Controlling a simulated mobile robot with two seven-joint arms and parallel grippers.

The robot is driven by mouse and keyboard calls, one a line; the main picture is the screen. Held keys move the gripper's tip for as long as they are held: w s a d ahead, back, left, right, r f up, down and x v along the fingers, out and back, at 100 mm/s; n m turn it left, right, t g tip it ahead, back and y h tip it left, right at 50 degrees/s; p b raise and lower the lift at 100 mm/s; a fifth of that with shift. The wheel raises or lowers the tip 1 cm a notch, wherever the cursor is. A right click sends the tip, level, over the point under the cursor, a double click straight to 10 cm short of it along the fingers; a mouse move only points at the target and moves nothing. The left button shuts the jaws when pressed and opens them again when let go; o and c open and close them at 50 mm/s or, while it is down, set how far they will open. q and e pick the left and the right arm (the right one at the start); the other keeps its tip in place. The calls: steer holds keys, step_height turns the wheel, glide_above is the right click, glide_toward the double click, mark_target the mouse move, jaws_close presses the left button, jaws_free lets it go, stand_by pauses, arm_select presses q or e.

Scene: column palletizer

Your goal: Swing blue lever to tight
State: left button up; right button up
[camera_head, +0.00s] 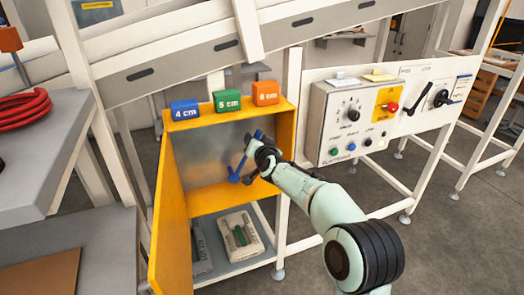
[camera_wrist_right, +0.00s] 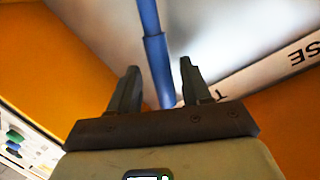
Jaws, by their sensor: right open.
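The blue lever (camera_head: 236,172) is inside the open yellow cabinet (camera_head: 286,115), in front of its grey back panel. Part of it is hidden by my right arm in the head view. In the right wrist view the blue lever (camera_wrist_right: 153,45) is a long rod running down between the two fingers. My right gripper (camera_wrist_right: 160,68) is open around the rod, with gaps visible on both sides. The right gripper (camera_head: 257,152) also shows in the head view at the cabinet's opening. A white label strip (camera_wrist_right: 270,70) shows upside-down letters "SE" and part of a "T". My left gripper is out of view.
Blue (camera_head: 185,110), green (camera_head: 227,101) and orange (camera_head: 266,93) blocks stand on the cabinet top. The cabinet's yellow door (camera_head: 171,225) hangs open at left. A control panel (camera_head: 335,125) is at right. A grey table (camera_head: 40,150) with a red coil stands left.

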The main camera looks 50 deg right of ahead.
steer(key=v, duration=1.2)
